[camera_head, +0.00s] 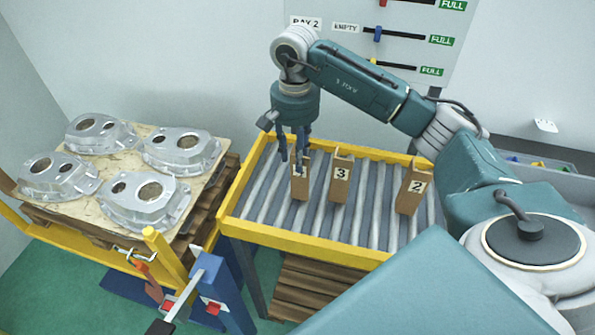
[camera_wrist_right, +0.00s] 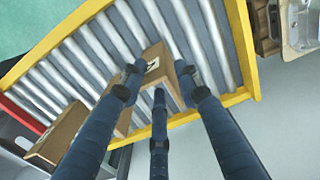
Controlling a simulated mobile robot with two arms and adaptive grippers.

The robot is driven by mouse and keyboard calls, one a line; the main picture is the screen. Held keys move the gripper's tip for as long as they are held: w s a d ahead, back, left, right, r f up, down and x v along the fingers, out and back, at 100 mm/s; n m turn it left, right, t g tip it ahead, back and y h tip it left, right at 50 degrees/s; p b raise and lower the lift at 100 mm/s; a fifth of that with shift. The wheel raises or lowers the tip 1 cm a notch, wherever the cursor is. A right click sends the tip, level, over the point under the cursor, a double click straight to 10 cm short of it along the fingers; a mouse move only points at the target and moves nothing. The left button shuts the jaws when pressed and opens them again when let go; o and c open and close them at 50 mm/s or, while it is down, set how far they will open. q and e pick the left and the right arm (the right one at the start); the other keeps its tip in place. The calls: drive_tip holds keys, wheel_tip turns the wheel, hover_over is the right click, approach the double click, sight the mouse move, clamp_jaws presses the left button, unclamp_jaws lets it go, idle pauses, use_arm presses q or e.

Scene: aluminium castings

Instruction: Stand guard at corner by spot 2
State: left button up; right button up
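Three brown cardboard guards stand upright on the roller conveyor (camera_head: 268,205): the left guard (camera_head: 299,188), the guard marked 3 (camera_head: 340,183) and the guard marked 2 (camera_head: 409,195). The left guard's label is partly covered by fingers. My right gripper (camera_head: 295,158) points down at the left guard's top. In the right wrist view its three fingers (camera_wrist_right: 159,78) are spread around a guard (camera_wrist_right: 157,62), with no clear grip. Silver castings lie on a board on the left; the front one (camera_head: 143,198) is nearest the conveyor. No mark for spot 2 shows. My left gripper is out of view.
A yellow rail (camera_head: 310,245) edges the conveyor. The wooden pallet (camera_head: 205,205) with the castings stands just left of it. A yellow post (camera_head: 165,258) and a blue post (camera_head: 226,290) rise in front. A board (camera_head: 440,65) marked BAY 2 hangs behind.

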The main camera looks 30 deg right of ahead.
sight(294, 176)
drive_tip(key=f, duration=0.1)
drive_tip(key=f+p, duration=0.1)
drive_tip(key=f, duration=0.2)
drive_tip(key=shift+w+f, duration=0.35)
drive_tip(key=shift+f, duration=0.05)
wheel_tip(294, 176, down, 3)
drive_tip(key=shift+r+p, duration=0.2)
drive_tip(key=shift+p, duration=0.4)
drive_tip(key=shift+f, duration=0.65)
drive_tip(key=c, duration=0.7)
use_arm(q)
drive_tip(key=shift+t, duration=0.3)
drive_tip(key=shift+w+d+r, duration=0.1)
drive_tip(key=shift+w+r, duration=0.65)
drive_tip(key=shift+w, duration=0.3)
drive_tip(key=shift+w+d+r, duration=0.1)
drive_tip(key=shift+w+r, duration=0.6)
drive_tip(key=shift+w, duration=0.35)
use_arm(e)
clamp_jaws()
